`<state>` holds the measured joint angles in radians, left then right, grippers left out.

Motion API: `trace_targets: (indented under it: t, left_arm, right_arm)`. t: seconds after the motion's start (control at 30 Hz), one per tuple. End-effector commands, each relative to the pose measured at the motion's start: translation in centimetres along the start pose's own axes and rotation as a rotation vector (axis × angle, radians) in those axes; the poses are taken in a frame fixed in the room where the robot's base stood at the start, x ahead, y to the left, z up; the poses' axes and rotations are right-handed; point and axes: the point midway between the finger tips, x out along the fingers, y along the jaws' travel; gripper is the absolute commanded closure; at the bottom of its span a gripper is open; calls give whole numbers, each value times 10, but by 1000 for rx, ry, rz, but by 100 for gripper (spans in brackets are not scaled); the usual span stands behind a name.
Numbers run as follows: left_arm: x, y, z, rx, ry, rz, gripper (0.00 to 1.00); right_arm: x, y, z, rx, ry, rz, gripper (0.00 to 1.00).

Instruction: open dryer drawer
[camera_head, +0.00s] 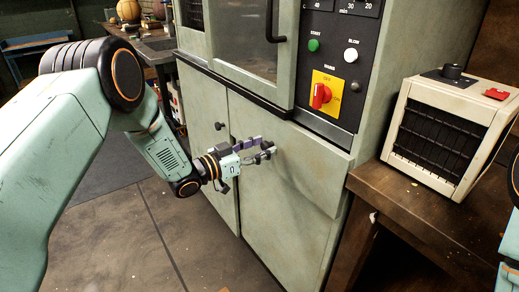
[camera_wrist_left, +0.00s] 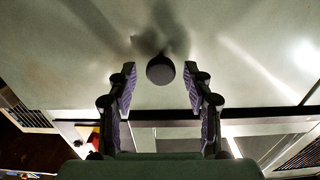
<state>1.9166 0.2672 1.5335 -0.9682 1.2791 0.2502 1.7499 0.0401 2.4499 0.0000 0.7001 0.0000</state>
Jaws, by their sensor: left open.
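The pale green dryer (camera_head: 312,190) has two flat panels in its lower front. My left gripper (camera_head: 262,148) is in front of the right panel, near its upper left part, with its fingers open. In the left wrist view a round dark knob (camera_wrist_left: 160,70) stands out from the pale panel, centred between the two fingertips, with clear gaps on both sides. In the head view this knob is hidden or merged with the fingers. Another dark knob (camera_head: 220,126) is on the left panel. Both panels look closed. My right gripper is out of view.
Above are a glass door with a dark handle (camera_head: 276,22) and a control panel with a red knob on a yellow plate (camera_head: 325,94). A cream heater-like box (camera_head: 450,125) stands on a wooden bench (camera_head: 420,215) at right. The floor in front is clear.

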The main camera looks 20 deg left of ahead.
Motion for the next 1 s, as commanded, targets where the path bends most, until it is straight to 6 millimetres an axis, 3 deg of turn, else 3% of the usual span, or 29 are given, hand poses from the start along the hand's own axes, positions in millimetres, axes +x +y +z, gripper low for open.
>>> trace_targets:
  t: [0.13,0.73,1.0]
  left_arm:
    - [0,-1,0,0,0,0,49]
    - [0,-2,0,0,0,0,100]
    - [0,-2,0,1,0,1,100]
  right_arm:
    - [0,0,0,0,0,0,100]
    - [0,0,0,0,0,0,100]
    - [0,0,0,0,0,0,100]
